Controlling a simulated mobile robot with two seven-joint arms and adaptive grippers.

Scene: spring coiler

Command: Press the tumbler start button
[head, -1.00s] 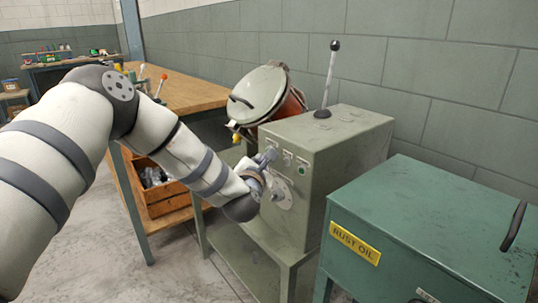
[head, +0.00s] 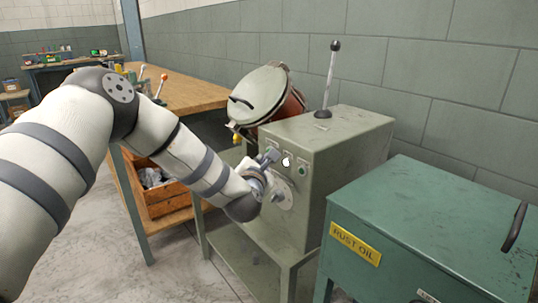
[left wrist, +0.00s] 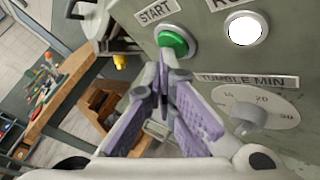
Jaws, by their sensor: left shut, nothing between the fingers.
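The green start button (left wrist: 173,40) sits under a START label on the control box in the left wrist view. My left gripper (left wrist: 163,62) is shut and empty, its fingertips at the lower left edge of the button; they seem to touch it, but I cannot tell how far it is pressed. In the head view my left gripper (head: 268,157) is at the front panel of the grey-green control box (head: 335,150) and hides the button. Right of the button a round lamp (left wrist: 244,28) glows white; it also shows in the head view (head: 286,161). My right gripper is not in view.
The tumbler drum (head: 262,95) with its pale lid stands behind the control box. A TUMBLE MIN dial (left wrist: 250,112) is below the lamp. A lever (head: 331,75) rises from the box top. A green rust oil cabinet (head: 430,220) is at right, a wooden bench (head: 185,92) at left.

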